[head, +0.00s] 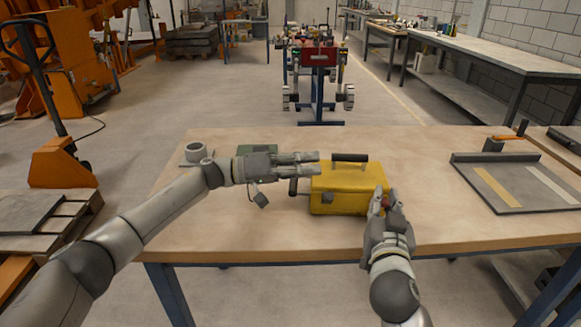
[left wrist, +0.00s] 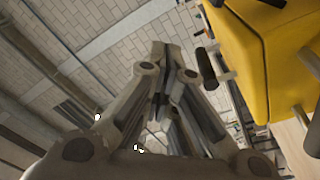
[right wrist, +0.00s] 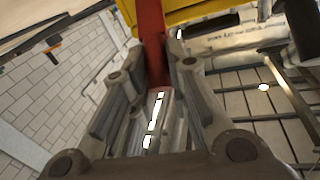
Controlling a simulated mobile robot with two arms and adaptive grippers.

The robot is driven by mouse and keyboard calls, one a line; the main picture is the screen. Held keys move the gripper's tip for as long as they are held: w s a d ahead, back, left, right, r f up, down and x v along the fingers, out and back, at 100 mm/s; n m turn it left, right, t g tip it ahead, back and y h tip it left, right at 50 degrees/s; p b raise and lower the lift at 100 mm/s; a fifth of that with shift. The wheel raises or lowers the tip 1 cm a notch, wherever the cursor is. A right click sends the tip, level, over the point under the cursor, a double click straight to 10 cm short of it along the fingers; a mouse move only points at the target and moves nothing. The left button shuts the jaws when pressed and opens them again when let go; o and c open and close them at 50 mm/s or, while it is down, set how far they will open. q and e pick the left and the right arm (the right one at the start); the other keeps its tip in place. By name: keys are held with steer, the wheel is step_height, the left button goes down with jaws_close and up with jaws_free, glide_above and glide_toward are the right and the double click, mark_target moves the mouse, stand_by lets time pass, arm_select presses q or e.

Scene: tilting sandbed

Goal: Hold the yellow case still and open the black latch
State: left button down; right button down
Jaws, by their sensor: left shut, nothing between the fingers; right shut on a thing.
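The yellow case (head: 345,186) stands on the workbench, with a dark bar handle (head: 350,157) on top. A black grip on a short rod, which looks like the latch (head: 293,187), sticks out at its left side. My left gripper (head: 317,162) is shut and empty, above this grip and by the case's upper left edge. My right gripper (head: 387,200) is shut on a red part at the case's right side; the red part (right wrist: 152,40) shows between its fingers in the right wrist view.
The wooden workbench (head: 440,235) has a grey tray (head: 515,185) with two strips at the right. A grey ring-shaped piece (head: 195,152) and a green box (head: 257,149) stand at the back left. The bench top between case and tray is clear.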

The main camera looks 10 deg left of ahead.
mark_target(328, 197)
arm_select(q)
steer(key=s+d+f, duration=0.2)
steer(key=shift+s+d+f, duration=0.1)
steer(key=shift+d+f, duration=0.05)
steer(key=shift+d, duration=0.25)
stand_by(0.3)
